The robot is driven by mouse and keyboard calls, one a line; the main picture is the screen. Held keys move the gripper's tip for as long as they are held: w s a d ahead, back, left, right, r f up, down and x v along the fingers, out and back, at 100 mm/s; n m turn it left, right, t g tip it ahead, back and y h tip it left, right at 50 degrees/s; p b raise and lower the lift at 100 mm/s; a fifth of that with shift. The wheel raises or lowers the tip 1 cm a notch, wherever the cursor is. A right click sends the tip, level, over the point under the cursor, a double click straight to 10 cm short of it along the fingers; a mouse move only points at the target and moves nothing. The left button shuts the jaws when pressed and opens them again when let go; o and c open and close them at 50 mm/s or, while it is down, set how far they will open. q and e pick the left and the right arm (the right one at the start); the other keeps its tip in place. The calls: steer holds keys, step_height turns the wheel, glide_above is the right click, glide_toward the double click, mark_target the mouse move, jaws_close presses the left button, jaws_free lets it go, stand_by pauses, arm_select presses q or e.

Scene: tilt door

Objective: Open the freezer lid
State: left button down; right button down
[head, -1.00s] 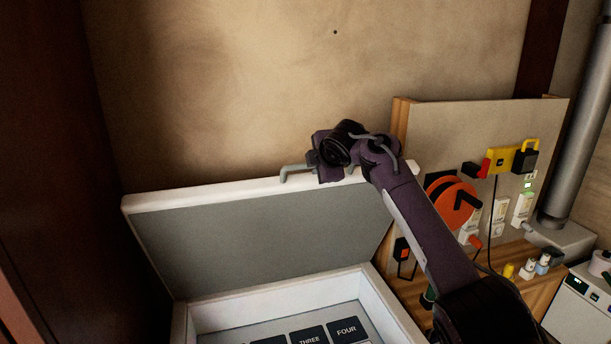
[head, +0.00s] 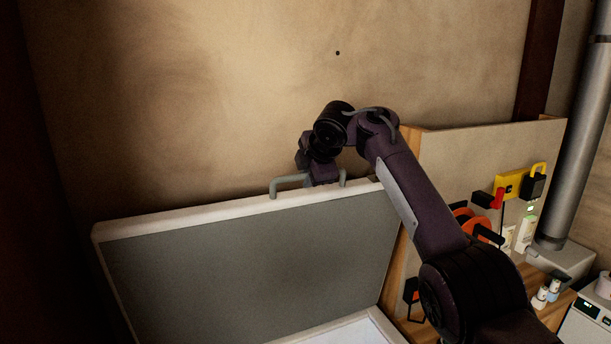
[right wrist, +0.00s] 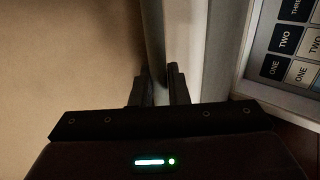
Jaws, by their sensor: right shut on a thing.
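The freezer lid (head: 250,262) stands raised and tilted up, its grey inner panel facing me and its white rim along the top. A grey bar handle (head: 288,182) is fixed at the lid's top edge. My right gripper (head: 322,178) is at that handle, and its fingers are mostly hidden behind the lid edge. In the right wrist view my right gripper (right wrist: 160,88) is shut on the handle bar (right wrist: 153,40). The freezer body's white rim (head: 350,332) shows at the bottom of the head view. My left gripper is not in view.
A board with a wooden edge (head: 465,160) stands right of the lid, holding an orange reel and a yellow plug block (head: 512,185). A grey pipe (head: 578,130) rises at far right. The wall (head: 200,100) is behind the lid.

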steer(key=shift+s+f, duration=0.1)
steer(key=shift+f, duration=0.2)
steer(key=c, duration=1.5)
jaws_free()
steer(key=shift+w+r, duration=0.1)
steer(key=shift+w, duration=0.15)
steer(key=b+v, duration=0.4)
steer(key=v, duration=0.3)
steer(key=shift+s+r, duration=0.2)
steer(key=shift+r, duration=0.05)
steer(key=shift+f, duration=0.1)
